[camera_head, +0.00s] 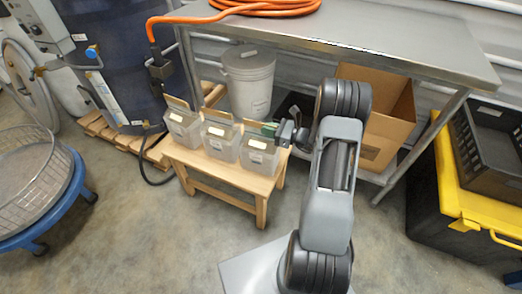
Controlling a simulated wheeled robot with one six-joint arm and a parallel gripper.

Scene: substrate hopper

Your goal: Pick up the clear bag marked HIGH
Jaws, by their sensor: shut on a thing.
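Three clear bags stand in a row on a low wooden bench (262,188): a left bag (184,130), a middle bag (220,143) and a right bag (258,155). Each has a pale label on its front, too small to read, so I cannot tell which is marked HIGH. The left and middle bags have tan tops; a green piece shows at the top of the right bag. My gripper (278,133) reaches in from the right and is shut on the top of the right bag. The bag is upright and appears to be at bench height; its underside contact is unclear.
A metal table (400,40) overhangs behind the bench. Under it are a grey lidded bucket (249,85) and an open cardboard box (385,130). An orange hose (200,19) hangs at the left. A wire basket on a blue dolly (70,195) stands left. Front floor is clear.

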